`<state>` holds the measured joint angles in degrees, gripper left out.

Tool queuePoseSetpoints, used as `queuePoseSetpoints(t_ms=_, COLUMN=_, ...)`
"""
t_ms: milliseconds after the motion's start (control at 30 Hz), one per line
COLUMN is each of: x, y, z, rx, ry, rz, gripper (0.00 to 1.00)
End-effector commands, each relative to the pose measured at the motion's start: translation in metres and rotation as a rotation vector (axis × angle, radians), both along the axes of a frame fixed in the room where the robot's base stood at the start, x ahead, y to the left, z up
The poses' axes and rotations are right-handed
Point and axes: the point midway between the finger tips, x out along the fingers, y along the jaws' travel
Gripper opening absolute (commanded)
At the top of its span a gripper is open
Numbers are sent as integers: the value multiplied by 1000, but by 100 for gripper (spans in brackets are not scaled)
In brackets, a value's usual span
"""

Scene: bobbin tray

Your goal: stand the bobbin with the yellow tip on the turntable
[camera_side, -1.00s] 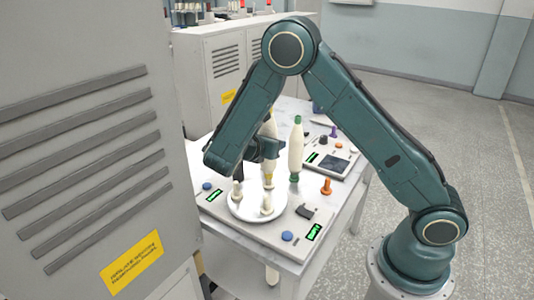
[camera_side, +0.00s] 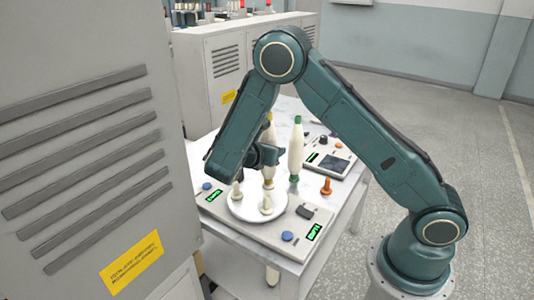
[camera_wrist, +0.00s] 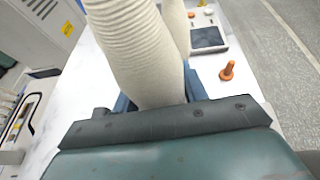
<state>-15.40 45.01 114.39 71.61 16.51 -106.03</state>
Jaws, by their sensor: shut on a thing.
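The bobbin with the yellow tip (camera_side: 267,134) is cream-coloured and stands upright in my gripper (camera_side: 268,155), which is shut around its middle. Its yellowish lower end is over the back part of the white turntable (camera_side: 245,210), where a peg appears hidden by it. I cannot tell whether it fully rests there. Two cream pegs, one at left (camera_side: 237,189) and one at front (camera_side: 266,206), stand bare on the turntable. In the wrist view the pale ribbed bobbin (camera_wrist: 135,50) fills the space between the jaws.
A green-tipped bobbin (camera_side: 296,150) stands upright close to the right of my gripper. An orange peg (camera_side: 326,186) stands farther right. A blue button (camera_side: 287,236) and a dark block (camera_side: 306,211) lie near the front. A grey cabinet (camera_side: 90,120) stands at left.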

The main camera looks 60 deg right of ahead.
Motion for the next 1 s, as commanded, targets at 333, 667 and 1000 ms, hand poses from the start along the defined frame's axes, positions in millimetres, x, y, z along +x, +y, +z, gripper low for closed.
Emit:
queuePoseSetpoints(t_ms=333, x=0, y=0, z=-5, rx=0, ry=0, rz=0, gripper=18)
queuePoseSetpoints(t_ms=667, x=0, y=0, z=-5, rx=0, ry=0, rz=0, gripper=18)
queuePoseSetpoints(t_ms=1000, x=0, y=0, z=-5, rx=0, ry=0, rz=0, gripper=68)
